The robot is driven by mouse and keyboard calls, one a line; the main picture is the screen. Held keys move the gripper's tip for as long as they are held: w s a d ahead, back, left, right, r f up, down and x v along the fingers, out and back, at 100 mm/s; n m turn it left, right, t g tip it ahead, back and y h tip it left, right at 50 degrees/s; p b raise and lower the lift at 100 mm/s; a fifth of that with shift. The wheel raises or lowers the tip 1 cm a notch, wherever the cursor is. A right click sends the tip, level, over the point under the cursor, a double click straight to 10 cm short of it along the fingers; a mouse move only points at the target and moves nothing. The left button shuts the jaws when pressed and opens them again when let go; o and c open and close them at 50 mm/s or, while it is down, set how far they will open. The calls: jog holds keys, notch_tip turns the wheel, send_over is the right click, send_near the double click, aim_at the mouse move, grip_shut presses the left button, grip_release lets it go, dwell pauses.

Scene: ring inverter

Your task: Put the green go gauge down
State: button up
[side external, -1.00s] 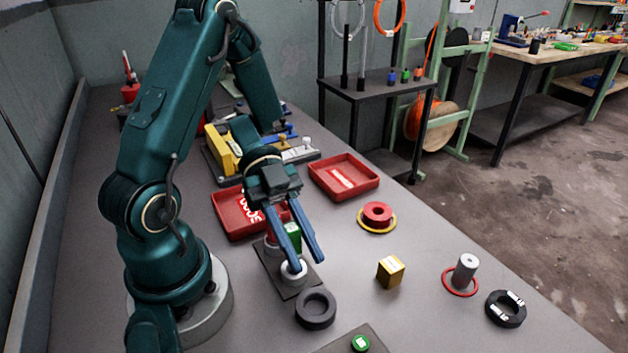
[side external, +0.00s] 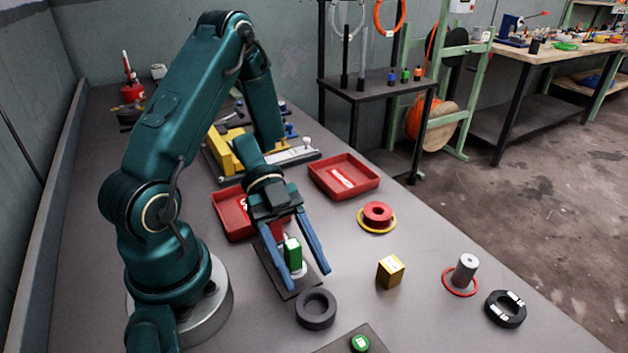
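The green go gauge (side external: 292,252) stands upright at a small dark plate (side external: 277,270) on the bench, just in front of my base. A pale round piece shows at its lower end. My gripper (side external: 308,278) points down over the plate with its two blue fingers spread wide. The gauge is between the fingers, with a visible gap on the right side; contact with the left finger cannot be told. A red piece (side external: 277,229) shows behind the gauge, partly hidden by the gripper.
A black ring (side external: 316,308) lies close in front of the plate. Two red trays (side external: 343,177) (side external: 231,214) stand behind. A yellow block (side external: 390,271), a red spool (side external: 377,215), a grey cylinder (side external: 466,268) and another dark ring (side external: 506,309) sit to the right, with clear bench between.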

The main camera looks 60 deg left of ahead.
jog(key=shift+r, duration=0.1)
jog(key=v, duration=1.1)
jog(key=shift+a+r, duration=0.15)
jog(key=shift+a, duration=0.15)
jog(key=shift+w+r, duration=0.1)
jog(key=shift+w, duration=0.25)
jog(key=w+r+n+t+y, duration=0.1)
jog(key=w+r+t+y, duration=0.15)
jog(key=w+t, duration=0.4)
jog(key=w+r+n+t+y, duration=0.1)
jog(key=w+r+t+y, duration=0.15)
jog(key=w, duration=0.65)
jog(key=w+a+r+n+t+y, duration=0.2)
jog(key=w+r+n+t+y, duration=0.3)
jog(key=r+y, duration=0.3)
jog(key=s+d+f+n+g, duration=0.2)
jog(key=s+d+n, duration=0.1)
jog(key=s, duration=0.4)
jog(key=s+d+f+n+g, duration=0.2)
jog(key=s+d+n+g, duration=0.1)
jog(key=s, duration=0.5)
jog(key=s+d+f+n+g, duration=0.2)
jog(key=s+d+n+g, duration=0.1)
jog(key=s, duration=0.4)
jog(key=shift+s+d+f+n, duration=0.3)
jog(key=shift+d+n, duration=0.35)
jog(key=shift+n, duration=0.35)
